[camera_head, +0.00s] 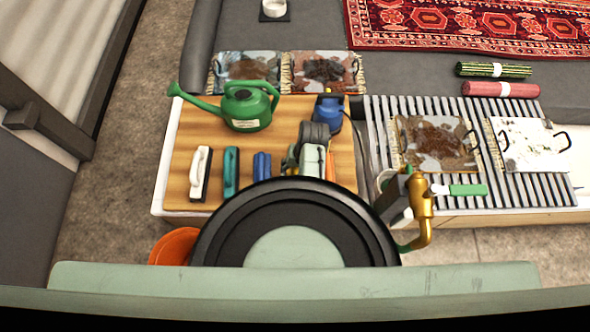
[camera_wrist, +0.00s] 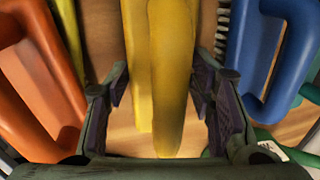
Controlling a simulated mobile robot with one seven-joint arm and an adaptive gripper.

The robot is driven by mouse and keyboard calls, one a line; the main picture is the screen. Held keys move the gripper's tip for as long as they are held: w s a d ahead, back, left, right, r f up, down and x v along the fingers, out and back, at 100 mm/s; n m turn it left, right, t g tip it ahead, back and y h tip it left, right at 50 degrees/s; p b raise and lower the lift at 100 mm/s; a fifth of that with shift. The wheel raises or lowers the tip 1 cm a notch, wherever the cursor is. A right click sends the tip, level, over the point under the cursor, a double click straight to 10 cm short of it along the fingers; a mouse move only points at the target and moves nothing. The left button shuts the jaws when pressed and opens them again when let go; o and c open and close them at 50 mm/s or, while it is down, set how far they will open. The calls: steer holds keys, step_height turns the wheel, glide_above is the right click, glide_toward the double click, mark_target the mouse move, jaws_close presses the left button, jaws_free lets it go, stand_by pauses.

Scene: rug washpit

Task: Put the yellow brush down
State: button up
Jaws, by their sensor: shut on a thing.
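The yellow brush (camera_wrist: 172,75) shows in the wrist view as a long yellow handle between the two dark pads of my gripper (camera_wrist: 162,78). My gripper is shut on it. The brush lies between an orange brush (camera_wrist: 35,85) on the left and a blue brush (camera_wrist: 275,60) on the right. Below is a wooden top; I cannot tell whether the yellow brush touches it. In the head view my arm hides the yellow brush. There my arm is over the wooden top (camera_head: 185,125), between the blue brush (camera_head: 262,166) and the orange brush (camera_head: 330,167).
A teal brush (camera_head: 231,172) and a white-handled brush (camera_head: 201,173) lie further left. A green watering can (camera_head: 245,106) and a blue bottle (camera_head: 328,112) stand behind. A slatted rack (camera_head: 385,125) with small rugs is on the right, near a brass tap (camera_head: 420,205).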

steer(key=shift+f, duration=0.35)
steer(key=o, duration=1)
